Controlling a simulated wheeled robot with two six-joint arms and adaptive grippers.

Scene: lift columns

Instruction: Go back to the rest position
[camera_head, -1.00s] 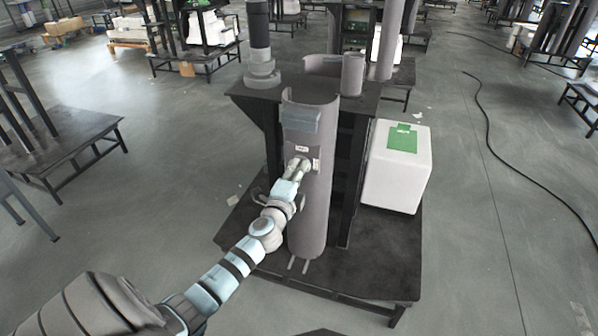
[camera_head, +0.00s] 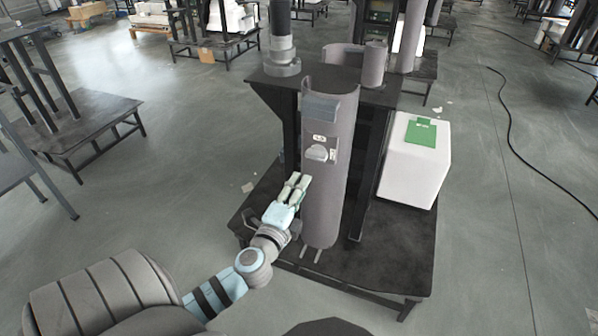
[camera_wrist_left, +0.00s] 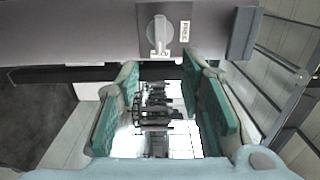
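My left gripper (camera_head: 299,178) is beside the lower left of the grey lift column (camera_head: 326,205), below its knob (camera_head: 318,153). In the left wrist view the knob (camera_wrist_left: 158,32) and a label reading "FREE" (camera_wrist_left: 185,32) lie beyond the fingertips. The left gripper (camera_wrist_left: 161,68) is open there, its teal-padded fingers apart with nothing between them. The gripper is clear of the knob. My right gripper is in neither view.
The column stands on a dark platform (camera_head: 370,265) with a black frame. A white box (camera_head: 412,170) with a green patch (camera_head: 421,132) stands at its right. A dark table (camera_head: 85,128) is at the left. Open floor (camera_head: 185,190) lies between them.

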